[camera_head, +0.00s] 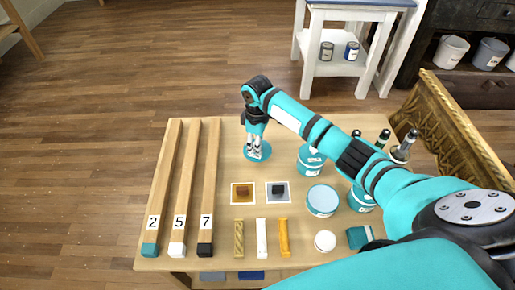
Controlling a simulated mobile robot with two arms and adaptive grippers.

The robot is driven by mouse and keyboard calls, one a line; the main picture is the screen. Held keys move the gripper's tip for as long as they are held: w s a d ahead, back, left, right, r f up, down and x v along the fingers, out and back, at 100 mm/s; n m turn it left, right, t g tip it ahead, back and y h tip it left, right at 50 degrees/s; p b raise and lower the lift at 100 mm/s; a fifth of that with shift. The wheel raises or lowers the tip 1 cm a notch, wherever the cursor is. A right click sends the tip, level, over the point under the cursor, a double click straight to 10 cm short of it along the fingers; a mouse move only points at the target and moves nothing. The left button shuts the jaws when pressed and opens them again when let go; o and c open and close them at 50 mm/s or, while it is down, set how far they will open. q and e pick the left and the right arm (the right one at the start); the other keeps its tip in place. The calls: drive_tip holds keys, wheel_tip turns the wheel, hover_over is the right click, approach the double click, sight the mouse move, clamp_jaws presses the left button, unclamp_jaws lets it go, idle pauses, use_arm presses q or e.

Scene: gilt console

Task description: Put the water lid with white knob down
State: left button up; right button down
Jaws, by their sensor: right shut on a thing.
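The water lid is a teal disc (257,153) near the far middle of the wooden table. My right gripper (256,151) comes down over it from above and is shut on it. The white knob is hidden by the fingers. I cannot tell whether the lid touches the table or hangs just above it. My left gripper is not in view.
Teal-and-white tins (322,201) stand right of the lid, partly behind my right arm. Three long wooden bars (210,180) numbered 2, 5 and 7 lie at the left. Bare table (232,140) surrounds the lid's left side.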

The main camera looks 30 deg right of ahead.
drive_tip(key=shift+f, duration=1.05)
drive_tip(key=shift+f, duration=0.1)
drive_tip(key=c, duration=1.2)
unclamp_jaws()
drive_tip(key=shift+o, duration=0.2)
wheel_tip(320, 180, up, 12)
drive_tip(key=shift+r+p, duration=0.15)
drive_tip(key=shift+p, duration=0.35)
